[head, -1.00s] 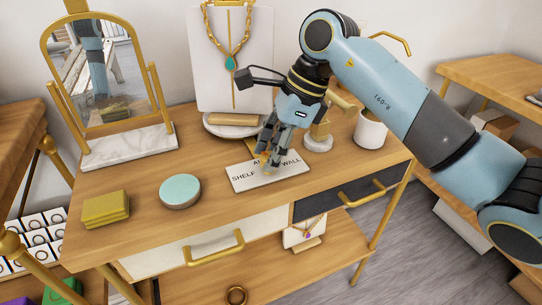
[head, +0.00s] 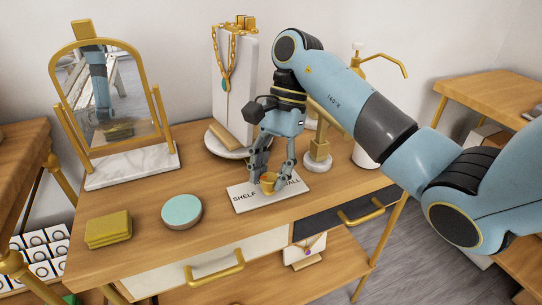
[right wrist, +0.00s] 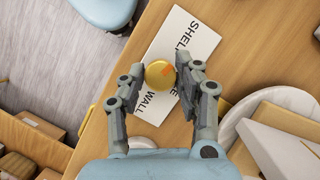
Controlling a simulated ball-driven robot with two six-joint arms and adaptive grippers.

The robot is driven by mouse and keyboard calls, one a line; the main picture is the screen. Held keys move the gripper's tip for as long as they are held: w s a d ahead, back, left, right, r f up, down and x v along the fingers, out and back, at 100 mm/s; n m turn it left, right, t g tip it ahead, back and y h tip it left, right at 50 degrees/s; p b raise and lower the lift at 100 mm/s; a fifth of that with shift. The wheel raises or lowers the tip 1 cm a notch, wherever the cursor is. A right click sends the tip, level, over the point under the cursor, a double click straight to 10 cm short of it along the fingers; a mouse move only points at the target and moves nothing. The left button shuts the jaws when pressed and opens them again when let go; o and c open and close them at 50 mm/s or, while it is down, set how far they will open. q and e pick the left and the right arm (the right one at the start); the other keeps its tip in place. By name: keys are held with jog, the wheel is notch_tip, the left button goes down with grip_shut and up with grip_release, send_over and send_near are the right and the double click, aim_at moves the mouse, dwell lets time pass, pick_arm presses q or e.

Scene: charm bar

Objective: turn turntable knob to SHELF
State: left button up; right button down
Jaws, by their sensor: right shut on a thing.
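The turntable knob (head: 268,178) is a small gold disc on a white label card (head: 243,205). My right gripper (head: 267,183) is upright over the card and shut on the knob. In the right wrist view, the fingers (right wrist: 161,83) sit on either side of the knob (right wrist: 157,76), which has an orange mark on its top. SHELF and WALL show on the card (right wrist: 203,35); the middle word is mostly hidden. My left gripper is not in view.
A gold-framed mirror (head: 55,72) stands at the back left. A round teal-topped box (head: 181,211) and gold stacked pads (head: 108,230) lie left of the card. A gold stand (head: 319,150) and white pot (head: 364,153) are close behind my right arm.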

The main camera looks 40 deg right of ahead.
jog(key=shift+n+g+h+p, duration=0.3)
jog(key=shift+n+p, duration=0.8)
jog(key=c, duration=1)
grip_release()
jog(key=shift+o, duration=0.2)
